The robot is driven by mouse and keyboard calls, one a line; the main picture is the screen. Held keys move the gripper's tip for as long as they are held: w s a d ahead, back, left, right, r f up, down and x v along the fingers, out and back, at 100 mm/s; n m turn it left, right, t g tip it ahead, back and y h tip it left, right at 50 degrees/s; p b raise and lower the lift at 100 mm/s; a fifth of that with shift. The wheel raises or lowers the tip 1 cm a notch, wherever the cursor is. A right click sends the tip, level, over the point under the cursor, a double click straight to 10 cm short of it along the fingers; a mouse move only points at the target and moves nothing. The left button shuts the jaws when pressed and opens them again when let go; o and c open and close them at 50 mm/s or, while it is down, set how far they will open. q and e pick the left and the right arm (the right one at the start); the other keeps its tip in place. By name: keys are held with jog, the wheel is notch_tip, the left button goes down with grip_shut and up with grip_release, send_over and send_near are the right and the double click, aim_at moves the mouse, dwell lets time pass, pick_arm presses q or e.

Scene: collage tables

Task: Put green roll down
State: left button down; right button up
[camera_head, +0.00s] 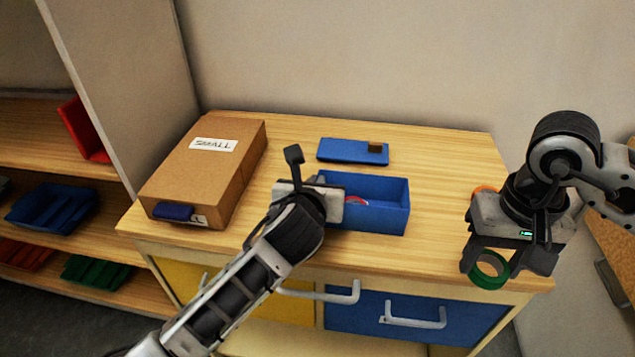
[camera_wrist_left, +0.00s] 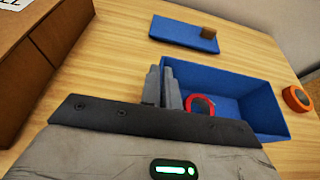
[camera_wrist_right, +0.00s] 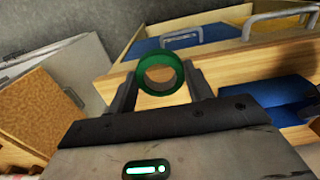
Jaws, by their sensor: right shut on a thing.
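My left gripper (camera_head: 318,185) is over the left end of the open blue box (camera_head: 385,220). In the left wrist view its fingers (camera_wrist_left: 163,85) are together with nothing visible between them. A red roll (camera_wrist_left: 188,104) lies inside the blue box.
An orange roll (camera_head: 486,188) stands on the table behind my right gripper. A blue lid (camera_head: 340,152) with a brown handle lies behind the box. A cardboard box (camera_head: 205,170) marked SMALL is at left. The tabletop (camera_head: 440,190) between blue box and orange roll is clear.

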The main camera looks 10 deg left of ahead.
jog(key=w+a+r+m, duration=0.1)
jog(key=w+a+r, duration=0.2)
jog(key=w+a, duration=0.65)
notch_tip(320, 180, up, 4)
jog(key=m, duration=0.1)
send_over(368, 193)
jog(key=s, duration=0.4)
notch_tip(368, 193, down, 10)
jog(key=shift+a+r, duration=0.1)
jog(key=shift+r, duration=0.1)
jog(key=shift+f, duration=0.3)
jog(key=shift+f, duration=0.25)
jog(key=o, duration=0.9)
jog(key=shift+o, duration=0.2)
